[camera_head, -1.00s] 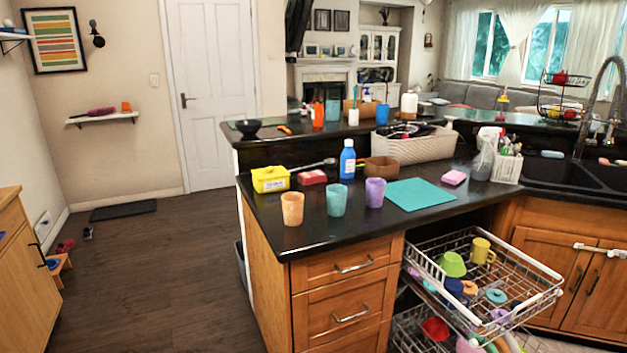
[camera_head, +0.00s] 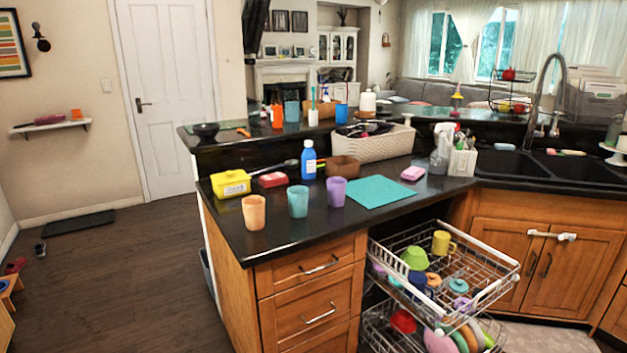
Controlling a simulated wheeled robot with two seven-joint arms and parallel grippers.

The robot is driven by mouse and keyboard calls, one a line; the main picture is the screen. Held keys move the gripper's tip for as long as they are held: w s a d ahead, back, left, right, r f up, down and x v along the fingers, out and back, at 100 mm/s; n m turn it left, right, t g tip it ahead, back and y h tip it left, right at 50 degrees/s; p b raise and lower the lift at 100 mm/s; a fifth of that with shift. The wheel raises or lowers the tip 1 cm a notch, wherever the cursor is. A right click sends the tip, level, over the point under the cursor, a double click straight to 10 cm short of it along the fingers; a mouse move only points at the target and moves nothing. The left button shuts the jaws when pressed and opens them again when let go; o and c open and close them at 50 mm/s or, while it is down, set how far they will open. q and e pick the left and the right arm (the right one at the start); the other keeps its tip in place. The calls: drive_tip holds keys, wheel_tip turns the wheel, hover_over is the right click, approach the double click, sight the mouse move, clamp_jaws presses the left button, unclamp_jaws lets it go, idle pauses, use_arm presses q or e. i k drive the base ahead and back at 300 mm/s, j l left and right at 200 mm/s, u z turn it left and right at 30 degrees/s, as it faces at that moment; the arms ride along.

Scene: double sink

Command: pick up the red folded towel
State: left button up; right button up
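A small flat red block-like item (camera_head: 272,179), which looks like the red folded towel, lies on the black counter (camera_head: 340,220). It sits just right of the yellow box (camera_head: 231,183) and behind the orange cup (camera_head: 254,212) and the teal cup (camera_head: 298,201). It is too small in the picture to make out folds or cloth texture. Neither of my grippers is in view.
A wire dish rack (camera_head: 497,291) is pulled out below, right of the drawers. Open floor (camera_head: 120,270) lies to the left.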

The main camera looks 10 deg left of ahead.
sight(277, 178)
drive_tip(key=i+j+z, duration=0.15)
drive_tip(key=j+z, duration=0.15)
drive_tip(key=i+j+z, duration=0.1)
drive_tip(key=j+z, duration=0.2)
drive_tip(key=i+j+z, duration=0.1)
drive_tip(key=j+z, duration=0.15)
drive_tip(key=j, duration=0.15)
